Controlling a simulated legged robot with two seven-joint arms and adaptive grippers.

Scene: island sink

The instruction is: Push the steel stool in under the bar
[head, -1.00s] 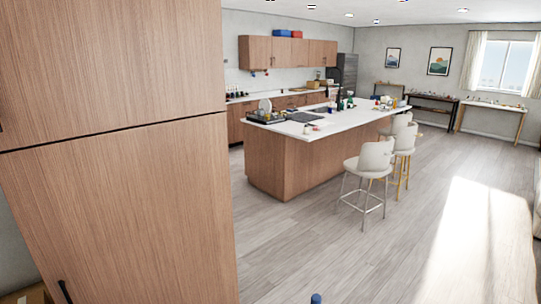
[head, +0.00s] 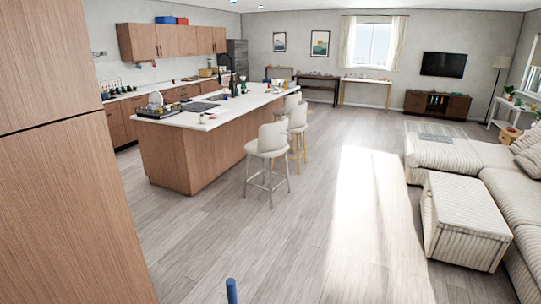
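The steel stool (head: 265,149) has a cream seat and back and thin grey metal legs. It stands upright on the floor at the near end of the row of stools, out from the island's long right side. The bar is the white-topped island (head: 210,122) with wooden sides, left of the stool. The gap between the seat and the counter edge is hard to judge from here. Neither of my grippers is in view, and nothing is seen touching the stool.
A similar stool with gold legs (head: 298,127) stands just behind the steel one, with another beyond. A tall wooden cabinet (head: 60,190) fills the near left. A striped ottoman (head: 462,215) and sofa (head: 445,150) stand at right. The floor (head: 300,240) between is clear.

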